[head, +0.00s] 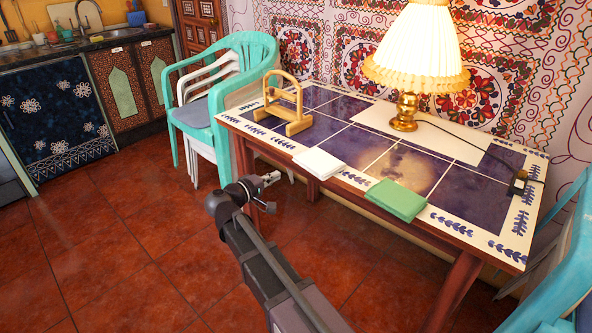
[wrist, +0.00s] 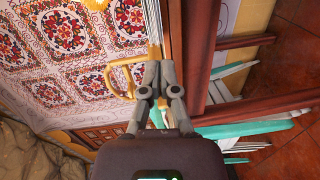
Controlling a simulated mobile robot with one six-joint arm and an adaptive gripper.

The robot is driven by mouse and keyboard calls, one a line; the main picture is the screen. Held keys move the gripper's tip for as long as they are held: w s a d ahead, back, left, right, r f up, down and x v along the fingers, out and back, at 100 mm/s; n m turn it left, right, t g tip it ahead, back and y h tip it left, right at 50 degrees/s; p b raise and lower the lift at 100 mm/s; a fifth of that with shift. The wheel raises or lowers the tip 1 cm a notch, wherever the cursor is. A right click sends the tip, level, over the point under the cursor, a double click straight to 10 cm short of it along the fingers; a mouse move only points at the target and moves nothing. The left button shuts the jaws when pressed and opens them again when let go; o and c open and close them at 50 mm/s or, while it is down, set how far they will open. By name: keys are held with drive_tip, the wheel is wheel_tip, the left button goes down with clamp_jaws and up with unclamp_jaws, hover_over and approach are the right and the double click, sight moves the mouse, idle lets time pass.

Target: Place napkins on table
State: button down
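The table (head: 458,171) has purple tiles, a white leaf-patterned border and red-brown wood. A folded white napkin (head: 318,163) and a folded green napkin (head: 396,200) lie flat along its near edge, apart. A wooden arched holder (head: 285,105) stands on the left end; it also shows in the wrist view (wrist: 122,77). My gripper (head: 273,178) is off the table's near left side, apart from both napkins. In the wrist view its fingertips (wrist: 159,68) come together with nothing seen between them. I cannot make out either napkin there.
A brass lamp (head: 404,112) with a cream shade stands at the table's back, its cord running right. Stacked chairs, the top one teal (head: 248,58), stand left of the table; another teal chair (head: 560,275) is at right. Red tiled floor (head: 120,255) is clear at left.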

drive_tip(key=w+d+r+m+g+y+p, duration=0.1)
drive_tip(key=d+r+m+g+y+p, duration=0.35)
drive_tip(key=m+g+p, duration=0.85)
drive_tip(key=r+m+y+p, duration=0.1)
drive_tip(key=y+p, duration=0.1)
drive_tip(key=p, duration=0.2)
drive_tip(key=d+r+m+y+p, duration=0.1)
drive_tip(key=r+y+p, duration=0.1)
drive_tip(key=p, duration=0.2)
drive_tip(key=s+r+m+y+p, duration=0.1)
drive_tip(key=r+y+p, duration=0.1)
drive_tip(key=p, duration=0.2)
drive_tip(key=shift+d+r+m+y+p, duration=0.1)
drive_tip(key=shift+d+m+y+p, duration=0.2)
drive_tip(key=shift+m+p, duration=0.1)
drive_tip(key=shift+f, duration=0.2)
